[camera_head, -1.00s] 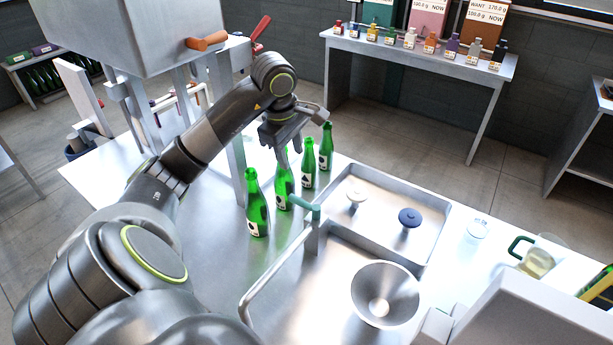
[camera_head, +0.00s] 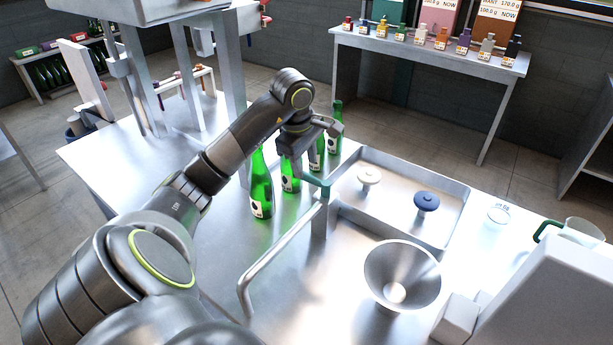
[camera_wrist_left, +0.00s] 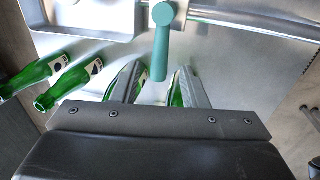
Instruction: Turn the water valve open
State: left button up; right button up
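The water valve is a short teal lever (camera_head: 314,187) on top of a metal post at the near corner of the sink. In the left wrist view the lever (camera_wrist_left: 161,48) points down the picture, its free end close to the gap between my fingertips. My left gripper (camera_head: 296,160) hangs just behind and above the lever, among the green bottles. Its two fingers are apart (camera_wrist_left: 157,84), with nothing clearly held between them. Whether a finger touches the lever I cannot tell. My right gripper is not in view.
Several green bottles (camera_head: 261,187) stand close behind the valve and around my left gripper. A metal sink (camera_head: 398,168) holds a white knob (camera_head: 369,177) and a blue knob (camera_head: 426,202). A steel funnel (camera_head: 402,272) stands in front.

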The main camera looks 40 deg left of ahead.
aim_at(307, 175)
pick_arm(q)
jog(key=shift+w+f+p, duration=0.15)
jog(key=shift+f+p, duration=0.15)
jog(key=shift+f, duration=0.6)
jog(key=shift+w+f+p, duration=0.15)
jog(key=shift+f+p, duration=0.1)
jog(key=shift+f, duration=0.6)
grip_shut()
